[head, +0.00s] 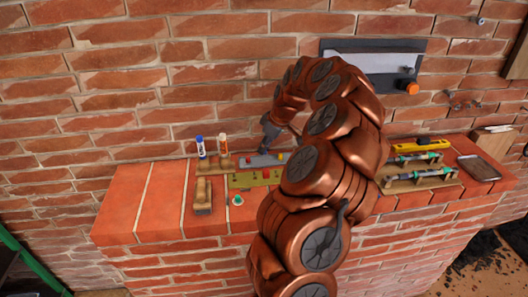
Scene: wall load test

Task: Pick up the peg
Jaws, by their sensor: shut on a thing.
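My gripper (266,143) is a small dark shape at the end of my copper-coloured arm, pointing down over the back of the brick ledge. It is shut on the peg, just above a grey block (264,160). The peg itself is too small and too hidden by the fingers to make out, and I cannot tell whether it touches the block. A small red piece (247,161) and a yellow piece (281,156) sit on or beside the block. An olive-yellow board (254,179) with holes lies in front of it.
A wooden rack (203,192) with blue-capped (200,147) and orange-capped (223,145) tubes stands left. A green round piece (237,199) lies in front. Wooden holders (420,182) and a yellow level (418,144) are right. The brick wall (120,90) rises behind. The ledge's left end is clear.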

